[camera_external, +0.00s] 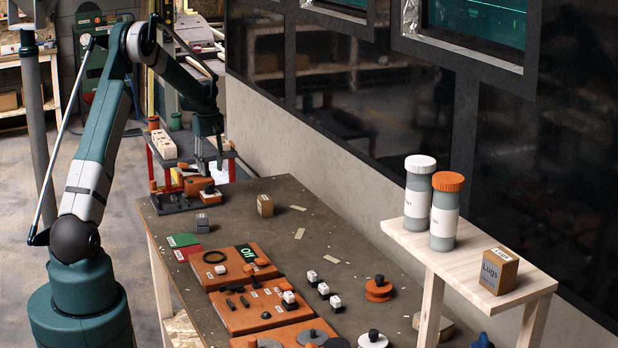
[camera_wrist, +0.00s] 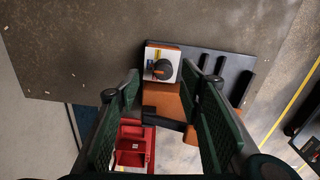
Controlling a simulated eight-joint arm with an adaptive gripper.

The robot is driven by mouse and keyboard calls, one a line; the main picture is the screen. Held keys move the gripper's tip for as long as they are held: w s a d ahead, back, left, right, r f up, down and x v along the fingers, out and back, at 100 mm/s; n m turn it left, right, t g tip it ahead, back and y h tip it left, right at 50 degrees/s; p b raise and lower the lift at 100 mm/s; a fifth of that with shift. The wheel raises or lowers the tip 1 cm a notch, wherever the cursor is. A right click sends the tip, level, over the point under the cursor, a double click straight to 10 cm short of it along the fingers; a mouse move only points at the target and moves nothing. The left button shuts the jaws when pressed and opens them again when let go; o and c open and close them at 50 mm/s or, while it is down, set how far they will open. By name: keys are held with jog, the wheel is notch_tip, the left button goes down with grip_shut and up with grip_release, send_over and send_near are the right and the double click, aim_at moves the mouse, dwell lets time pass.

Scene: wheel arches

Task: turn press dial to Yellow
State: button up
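The dial (camera_wrist: 163,69) is a round black knob on a white-faced orange box (camera_wrist: 151,46) in the wrist view. A small yellow-orange mark shows on the white face, above the knob in the picture. I cannot tell which color the knob points at. In the external view the orange box (camera_external: 194,187) with a black knob on top sits at the table's far left corner, by the press's red frame. My gripper (camera_wrist: 170,88) is open, with its two dark green fingers apart on either side of the dial. In the external view my gripper (camera_external: 208,160) hangs above the box, apart from it.
Dark bars (camera_wrist: 238,87) lie right of the dial box. A white block (camera_external: 160,144) stands on the rack behind. Orange panels (camera_external: 245,302) with knobs and switches fill the table's near part. A wooden shelf (camera_external: 400,235) holds two bottles at right. The middle of the table is mostly clear.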

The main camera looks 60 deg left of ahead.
aim_at(209, 184)
jog(key=shift+s+a+f, duration=0.4)
jog(key=shift+a+f, duration=0.1)
jog(key=shift+a, duration=0.2)
jog(key=shift+f, duration=0.15)
jog(key=shift+f, duration=3.75)
jog(key=shift+c, duration=0.3)
jog(key=c, duration=0.9)
